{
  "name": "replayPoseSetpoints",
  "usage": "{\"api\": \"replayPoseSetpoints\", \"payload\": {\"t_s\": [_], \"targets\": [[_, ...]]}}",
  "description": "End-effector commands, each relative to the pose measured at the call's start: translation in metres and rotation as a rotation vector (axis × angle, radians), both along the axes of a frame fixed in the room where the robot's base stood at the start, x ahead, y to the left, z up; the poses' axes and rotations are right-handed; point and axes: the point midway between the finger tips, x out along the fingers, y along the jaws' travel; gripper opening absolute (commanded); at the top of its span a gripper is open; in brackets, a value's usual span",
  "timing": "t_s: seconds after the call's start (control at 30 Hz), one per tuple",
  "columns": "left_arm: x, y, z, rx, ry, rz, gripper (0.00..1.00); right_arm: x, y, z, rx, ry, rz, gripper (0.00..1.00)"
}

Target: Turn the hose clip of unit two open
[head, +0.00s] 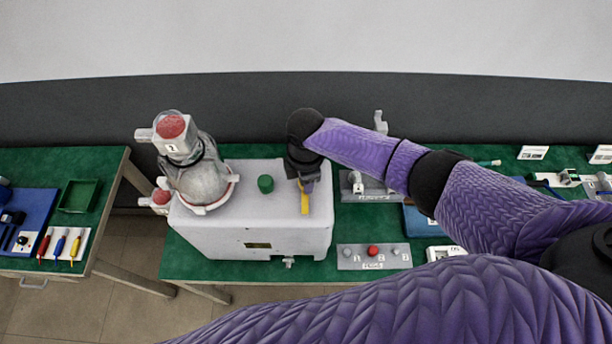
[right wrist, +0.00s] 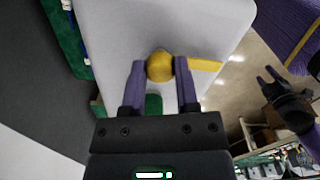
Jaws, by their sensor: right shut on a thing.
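The pump unit labelled 2 (head: 174,149) stands at the left end of a white box-shaped housing (head: 250,236), with a grey rounded body and a red-filled cap. My right gripper (head: 303,182) points down at the lever. In the right wrist view its fingers (right wrist: 160,80) are shut on the round yellow hub (right wrist: 160,66), with the lever arm (right wrist: 205,65) sticking out to the right. My left gripper (right wrist: 268,76) shows only there, open and empty, away from the housing.
A panel with a red button and grey buttons (head: 373,256) lies right of the housing on the green bench. My right arm covers part of the bench. A side table at left holds a blue tray (head: 38,204), a green tray (head: 80,196) and several screwdrivers.

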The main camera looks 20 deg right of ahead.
Motion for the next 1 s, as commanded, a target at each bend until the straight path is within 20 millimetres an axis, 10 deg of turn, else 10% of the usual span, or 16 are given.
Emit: {"api": "replayPoseSetpoints", "payload": {"t_s": [0.2, 0.23, 0.4, 0.7, 1.0], "targets": [[0.0, 0.0, 0.0, 0.0, 0.0, 0.0, 0.59, 0.001, 0.0, 0.001, 0.001, -0.004, 0.0, 0.0], [0.0, 0.0, 0.0, 0.0, 0.0, 0.0, 0.59, 0.001, 0.0, 0.001, 0.001, -0.004, 0.0, 0.4], [0.0, 0.0, 0.0, 0.0, 0.0, 0.0, 0.59, 0.001, 0.0, 0.001, 0.0, -0.003, 0.0, 0.74], [0.0, 0.0, 0.001, 0.0, 0.0, 0.0, 0.59, 0.001, 0.0, 0.005, 0.0, -0.002, -0.001, 0.74], [0.0, 0.0, 0.01, 0.0, 0.0, 0.0, 0.59, 0.001, 0.0, 0.075, 0.0, -0.005, 0.001, 0.74]]}}
